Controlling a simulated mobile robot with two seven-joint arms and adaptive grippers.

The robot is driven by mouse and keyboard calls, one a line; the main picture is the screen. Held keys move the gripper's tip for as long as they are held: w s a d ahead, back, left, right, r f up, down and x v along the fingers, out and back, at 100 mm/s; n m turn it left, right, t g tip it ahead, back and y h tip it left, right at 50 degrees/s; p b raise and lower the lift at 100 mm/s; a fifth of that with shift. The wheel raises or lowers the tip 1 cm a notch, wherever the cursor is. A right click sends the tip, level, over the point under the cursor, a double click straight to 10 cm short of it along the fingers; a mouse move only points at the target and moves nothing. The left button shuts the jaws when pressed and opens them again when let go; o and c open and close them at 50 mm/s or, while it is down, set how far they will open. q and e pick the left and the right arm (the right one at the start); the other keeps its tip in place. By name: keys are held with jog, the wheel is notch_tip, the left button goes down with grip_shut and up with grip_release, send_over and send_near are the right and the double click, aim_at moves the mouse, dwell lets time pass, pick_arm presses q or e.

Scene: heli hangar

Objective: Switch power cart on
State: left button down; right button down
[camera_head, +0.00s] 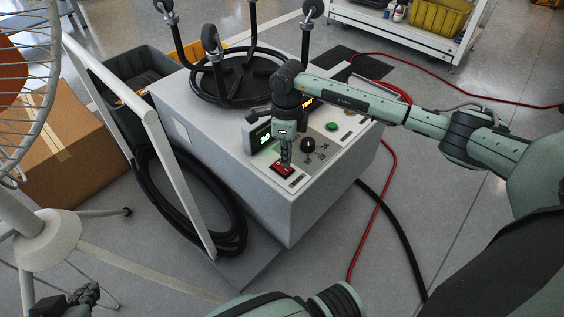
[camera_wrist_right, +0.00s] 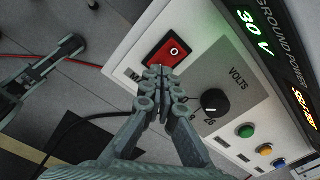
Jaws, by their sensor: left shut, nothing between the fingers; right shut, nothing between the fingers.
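The power cart (camera_head: 330,192) is a large pale box with a control panel on top. Its red rocker switch (camera_head: 283,171) is at the panel's near end; it also shows in the right wrist view (camera_wrist_right: 163,58) with a white circle mark at one end. My right gripper (camera_head: 285,162) points down at the switch, shut and empty; in the right wrist view its fingertips (camera_wrist_right: 163,76) overlap the switch's lower edge. I cannot tell whether they touch it. A display reads a green 30 V (camera_wrist_right: 254,33). My left gripper (camera_head: 82,296) is shut and empty at the bottom left, away from the cart.
A black knob (camera_wrist_right: 214,101) and a green button (camera_wrist_right: 245,131) are on the panel. A coiled black cable (camera_head: 190,205) hangs at the cart's left. A white fan (camera_head: 45,225) stands left, near a cardboard box (camera_head: 65,150). A red cable (camera_head: 375,215) runs across the floor right.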

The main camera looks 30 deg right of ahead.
aim_at(286, 170)
jog(key=shift+r+p, duration=1.35)
jog(key=shift+r, duration=1.05)
jog(key=shift+s+f, duration=0.1)
